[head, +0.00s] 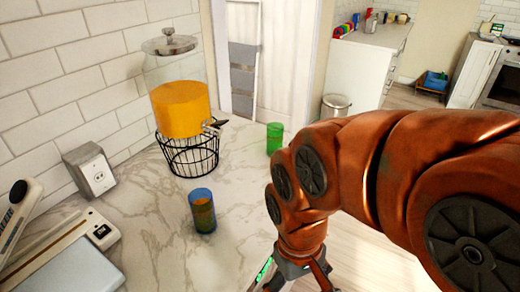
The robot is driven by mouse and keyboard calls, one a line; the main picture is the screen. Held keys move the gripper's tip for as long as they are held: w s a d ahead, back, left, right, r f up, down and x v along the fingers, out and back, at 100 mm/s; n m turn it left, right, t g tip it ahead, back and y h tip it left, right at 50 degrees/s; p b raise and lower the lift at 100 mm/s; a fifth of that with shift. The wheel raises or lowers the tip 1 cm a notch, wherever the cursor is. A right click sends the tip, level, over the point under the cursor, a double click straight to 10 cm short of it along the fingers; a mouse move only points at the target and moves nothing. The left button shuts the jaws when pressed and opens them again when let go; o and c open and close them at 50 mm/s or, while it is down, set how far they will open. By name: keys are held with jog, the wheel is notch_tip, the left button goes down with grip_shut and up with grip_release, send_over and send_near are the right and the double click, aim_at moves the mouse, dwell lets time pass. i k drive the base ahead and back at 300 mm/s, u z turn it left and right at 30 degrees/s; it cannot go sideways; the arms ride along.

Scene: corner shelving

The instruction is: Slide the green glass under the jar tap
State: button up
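The green glass (274,139) stands upright near the far right edge of the marble counter. The glass jar (180,104) holds orange liquid and sits on a black wire stand (188,156) by the wall. Its tap (215,125) points right, toward the green glass, with a gap between them. A blue glass (202,210) stands nearer, in front of the jar. My gripper (290,284) points down at the bottom of the head view, nearer than both glasses. Its fingertips are cut off by the frame edge, so its opening does not show.
A socket box (90,170) stands against the tiled wall. A paper trimmer or scale-like device (70,262) lies at the lower left. The marble counter (245,172) is bare between the blue and green glasses. My arm covers the right side.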

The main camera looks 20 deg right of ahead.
aim_at(275, 141)
jog(key=z, duration=2.2)
jog(key=i, duration=1.25)
jog(key=u, duration=3.7)
